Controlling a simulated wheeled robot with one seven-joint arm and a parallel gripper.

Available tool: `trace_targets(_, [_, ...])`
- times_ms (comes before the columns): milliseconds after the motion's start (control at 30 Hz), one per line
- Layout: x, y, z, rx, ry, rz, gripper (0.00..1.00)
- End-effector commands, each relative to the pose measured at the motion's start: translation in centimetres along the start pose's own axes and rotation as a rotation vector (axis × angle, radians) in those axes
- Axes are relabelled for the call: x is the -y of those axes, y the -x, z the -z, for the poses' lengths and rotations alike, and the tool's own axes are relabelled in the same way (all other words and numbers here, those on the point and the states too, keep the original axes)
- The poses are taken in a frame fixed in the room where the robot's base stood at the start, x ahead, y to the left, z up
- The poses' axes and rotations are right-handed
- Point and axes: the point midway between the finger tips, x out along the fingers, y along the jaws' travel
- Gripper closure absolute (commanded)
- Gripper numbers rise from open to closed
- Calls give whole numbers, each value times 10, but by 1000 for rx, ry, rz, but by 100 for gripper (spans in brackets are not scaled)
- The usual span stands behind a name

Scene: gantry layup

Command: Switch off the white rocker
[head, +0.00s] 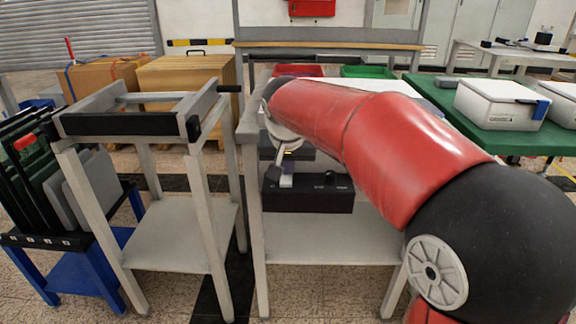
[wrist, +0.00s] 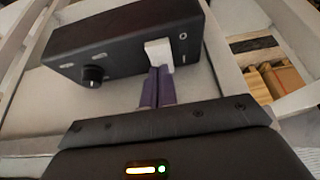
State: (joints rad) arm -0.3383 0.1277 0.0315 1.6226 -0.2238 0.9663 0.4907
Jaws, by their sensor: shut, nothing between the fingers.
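The white rocker (wrist: 158,51) sits on the face of a black control box (wrist: 120,38), near a black knob (wrist: 93,75). In the wrist view the two purple fingers of my gripper (wrist: 157,72) are together with nothing between them. Their tips are right at the rocker's near edge; I cannot tell whether they touch it. Small marks stand beside the rocker, but its tilt is unclear. In the head view the black box (head: 315,197) is under the bench, and my arm hides part of the area above it.
A grey frame stand (head: 172,245) is left of the bench, beside a blue rack (head: 75,268) of panels. A green table (head: 470,125) with white lidded boxes (head: 500,103) is at the right. Wooden crates (head: 190,75) stand behind.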

Motion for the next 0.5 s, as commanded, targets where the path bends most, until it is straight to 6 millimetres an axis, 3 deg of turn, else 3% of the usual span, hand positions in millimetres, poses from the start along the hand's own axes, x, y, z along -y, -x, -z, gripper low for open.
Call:
trace_targets(167, [-3,14,9,-1,-1,0,100])
trace_targets(333, [-10,41,28,-1,-2,0,100])
trace_targets(500, [-9,75,14,-4,0,2,100])
